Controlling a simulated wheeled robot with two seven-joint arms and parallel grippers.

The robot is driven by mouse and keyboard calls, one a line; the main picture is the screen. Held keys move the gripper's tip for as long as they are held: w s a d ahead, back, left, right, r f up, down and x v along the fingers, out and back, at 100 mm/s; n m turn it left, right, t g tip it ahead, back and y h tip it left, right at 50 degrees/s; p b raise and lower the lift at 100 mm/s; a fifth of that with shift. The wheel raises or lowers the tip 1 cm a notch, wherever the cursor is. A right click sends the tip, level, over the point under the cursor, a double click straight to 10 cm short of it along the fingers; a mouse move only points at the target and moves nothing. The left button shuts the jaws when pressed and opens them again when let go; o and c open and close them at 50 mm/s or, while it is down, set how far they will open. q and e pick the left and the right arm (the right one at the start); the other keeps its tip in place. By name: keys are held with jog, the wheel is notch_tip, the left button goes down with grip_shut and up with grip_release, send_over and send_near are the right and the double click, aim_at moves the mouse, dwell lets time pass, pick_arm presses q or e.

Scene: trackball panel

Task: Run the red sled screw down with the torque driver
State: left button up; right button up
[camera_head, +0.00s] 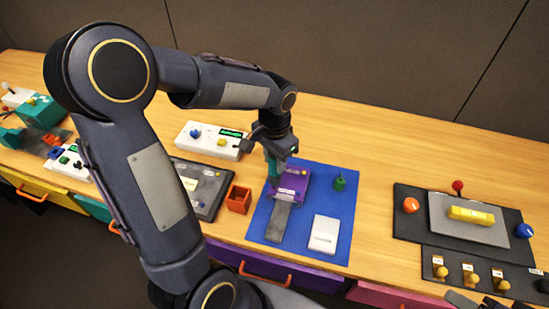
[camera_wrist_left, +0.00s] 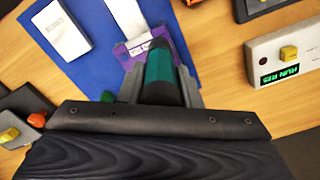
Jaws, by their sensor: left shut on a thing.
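My left gripper (camera_head: 275,152) is shut on the teal torque driver (camera_head: 271,170), which points down over a purple sled unit (camera_head: 293,181) on the blue mat (camera_head: 259,222). The driver (camera_wrist_left: 160,75) also shows between the fingers in the left wrist view, over the edge of the purple unit (camera_wrist_left: 138,50). A grey bar (camera_head: 279,222) extends from the unit towards the front. The red screw is not visible; the driver and gripper hide that spot, and I cannot tell whether the tip touches it. A dark part at the bottom right, probably my right gripper (camera_head: 475,301), is mostly cut off.
On the mat are a white box (camera_head: 324,234) and a green piece (camera_head: 339,183). An orange bin (camera_head: 239,198) stands just left of the mat. A white display box (camera_head: 212,139) is behind it. A black panel (camera_head: 415,222) with knobs is at right. Bare wood lies between.

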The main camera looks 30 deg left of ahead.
dwell(0.5)
pick_arm(q)
jog(key=shift+r+p, duration=2.55)
jog(key=shift+r, duration=0.5)
jog(key=shift+f, duration=0.2)
